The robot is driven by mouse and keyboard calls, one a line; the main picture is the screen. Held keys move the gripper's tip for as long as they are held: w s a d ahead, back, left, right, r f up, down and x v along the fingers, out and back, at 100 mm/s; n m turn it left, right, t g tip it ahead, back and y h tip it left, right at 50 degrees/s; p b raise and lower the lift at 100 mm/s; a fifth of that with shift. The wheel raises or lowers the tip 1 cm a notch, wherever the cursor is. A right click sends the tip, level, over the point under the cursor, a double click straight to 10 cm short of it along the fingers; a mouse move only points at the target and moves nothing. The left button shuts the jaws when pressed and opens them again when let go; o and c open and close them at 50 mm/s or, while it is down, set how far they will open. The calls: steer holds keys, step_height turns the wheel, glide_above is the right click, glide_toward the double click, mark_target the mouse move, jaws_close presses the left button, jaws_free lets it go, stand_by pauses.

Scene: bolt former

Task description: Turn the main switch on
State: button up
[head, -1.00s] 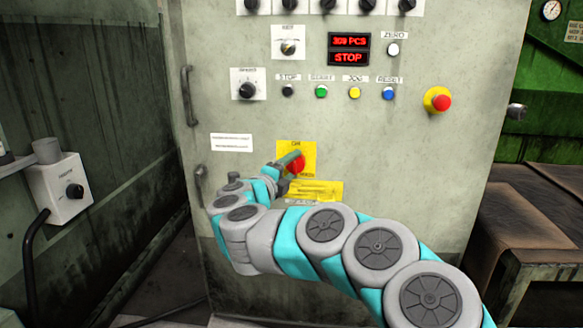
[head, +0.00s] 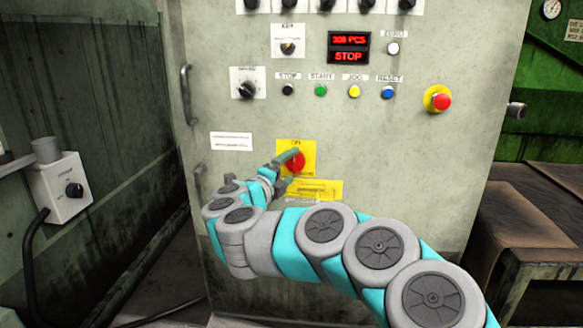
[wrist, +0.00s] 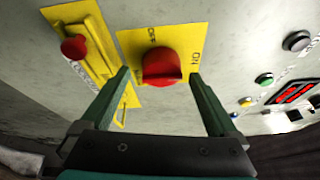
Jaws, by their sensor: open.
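The main switch is a red rotary knob (head: 296,163) on a yellow plate (head: 309,148) in the lower middle of the grey cabinet front. In the wrist view the red knob (wrist: 162,67) sits ahead of my gripper (wrist: 160,82), between its two green fingers, with an ON label to its right. My gripper (head: 286,168) is open. In the head view its fingers are at the left of the knob and partly overlap it. I cannot tell whether a finger touches the knob, nor which position the knob points to.
A second yellow strip (head: 318,188) lies just below the plate; the wrist view shows a small red knob (wrist: 75,47) there. Above are several push buttons, a display (head: 348,49) reading STOP, and a red emergency button (head: 441,101). A door handle (head: 187,95) is at the left.

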steer(key=v, duration=0.6)
steer(key=shift+s, duration=0.25)
